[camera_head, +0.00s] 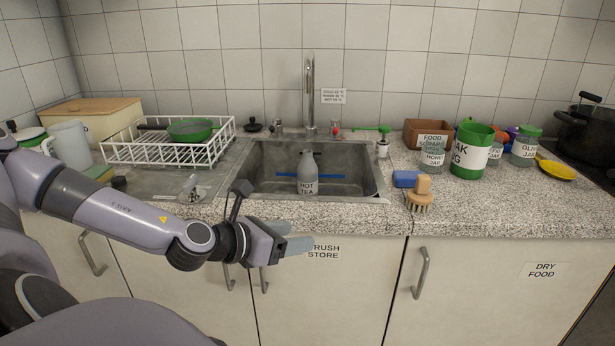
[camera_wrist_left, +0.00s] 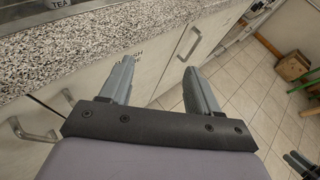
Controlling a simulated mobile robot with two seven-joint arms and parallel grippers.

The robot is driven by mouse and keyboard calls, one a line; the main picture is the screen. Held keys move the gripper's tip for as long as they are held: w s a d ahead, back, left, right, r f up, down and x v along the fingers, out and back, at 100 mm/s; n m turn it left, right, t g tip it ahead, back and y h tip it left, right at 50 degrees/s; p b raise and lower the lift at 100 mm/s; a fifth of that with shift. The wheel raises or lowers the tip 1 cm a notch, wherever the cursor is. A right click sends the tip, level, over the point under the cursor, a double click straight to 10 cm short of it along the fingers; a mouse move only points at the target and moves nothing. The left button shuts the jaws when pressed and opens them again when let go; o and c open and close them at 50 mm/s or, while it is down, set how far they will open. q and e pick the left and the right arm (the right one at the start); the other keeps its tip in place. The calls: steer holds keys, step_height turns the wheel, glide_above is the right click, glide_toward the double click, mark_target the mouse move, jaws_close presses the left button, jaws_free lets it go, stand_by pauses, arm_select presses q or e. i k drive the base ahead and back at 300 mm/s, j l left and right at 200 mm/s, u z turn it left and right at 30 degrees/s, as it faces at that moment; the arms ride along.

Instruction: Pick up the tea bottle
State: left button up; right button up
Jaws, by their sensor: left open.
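The tea bottle (camera_head: 308,173) is grey with a label reading "HOT TEA". It stands upright in the sink (camera_head: 352,182) in the head view; its base is partly hidden by the sink's front edge. My left gripper (camera_head: 300,237) is in front of the counter, below and just left of the bottle, apart from it. In the left wrist view the left gripper (camera_wrist_left: 160,85) is open with nothing between its fingers, and part of a "TEA" label (camera_wrist_left: 60,4) shows at the top edge.
The counter's front edge (camera_head: 330,216) lies between my left gripper and the sink. A tap (camera_head: 309,95) rises behind the bottle. A white dish rack (camera_head: 140,150) stands left; a blue sponge (camera_head: 404,179) and a brush (camera_head: 421,195) lie right.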

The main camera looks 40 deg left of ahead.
mark_target(308, 170)
steer(key=i+j, duration=0.55)
steer(key=j, duration=0.3)
steer(key=i+j, duration=0.3)
steer(key=j, duration=0.1)
